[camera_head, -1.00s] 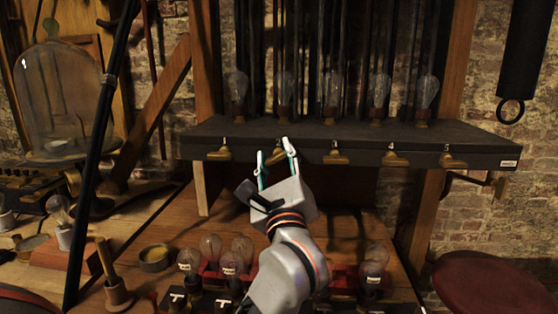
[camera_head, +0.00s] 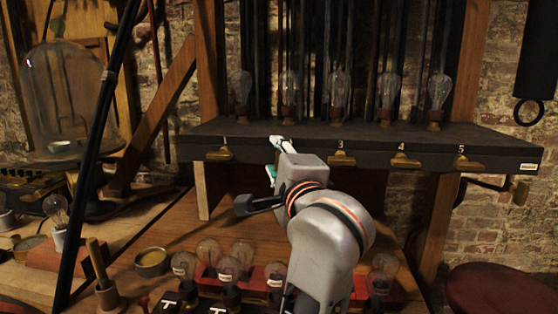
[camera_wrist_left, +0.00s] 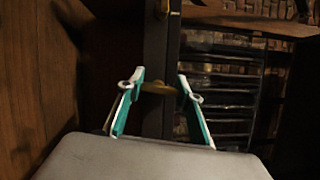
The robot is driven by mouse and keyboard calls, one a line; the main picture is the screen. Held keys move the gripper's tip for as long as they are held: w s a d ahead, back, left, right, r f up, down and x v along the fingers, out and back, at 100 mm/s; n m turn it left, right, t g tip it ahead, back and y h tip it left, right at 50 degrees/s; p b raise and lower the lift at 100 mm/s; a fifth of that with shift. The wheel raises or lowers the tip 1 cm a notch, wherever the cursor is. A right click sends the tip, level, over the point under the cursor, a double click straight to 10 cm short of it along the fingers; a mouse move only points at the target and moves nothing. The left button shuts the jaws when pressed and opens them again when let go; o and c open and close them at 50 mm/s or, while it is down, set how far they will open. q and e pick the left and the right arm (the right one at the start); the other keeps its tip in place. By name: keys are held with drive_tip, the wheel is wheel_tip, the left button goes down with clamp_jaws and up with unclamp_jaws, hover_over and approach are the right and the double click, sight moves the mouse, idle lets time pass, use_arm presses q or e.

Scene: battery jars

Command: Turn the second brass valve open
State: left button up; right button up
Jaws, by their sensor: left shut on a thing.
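A dark shelf edge (camera_head: 255,143) carries a row of brass valves. The first valve (camera_head: 220,154), third valve (camera_head: 340,159), fourth valve (camera_head: 404,162) and fifth valve (camera_head: 467,164) show with their number labels. The second valve is hidden behind my left gripper (camera_head: 277,158) in the head view. In the left wrist view a brass valve handle (camera_wrist_left: 158,88) lies crosswise between the two teal-and-white fingers of the left gripper (camera_wrist_left: 160,86), which is shut on it. My right gripper is not in view.
Glass bulbs (camera_head: 338,92) stand in a row on the shelf above the valves. More bulbs (camera_head: 243,254) stand on the wooden bench below. A glass bell jar (camera_head: 62,105) is at the left. A red round stool (camera_head: 490,290) is at the lower right.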

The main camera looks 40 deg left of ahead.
use_arm(q)
drive_tip(key=shift+f+n, duration=0.1)
drive_tip(key=shift+n, duration=0.8)
drive_tip(key=o, duration=1.1)
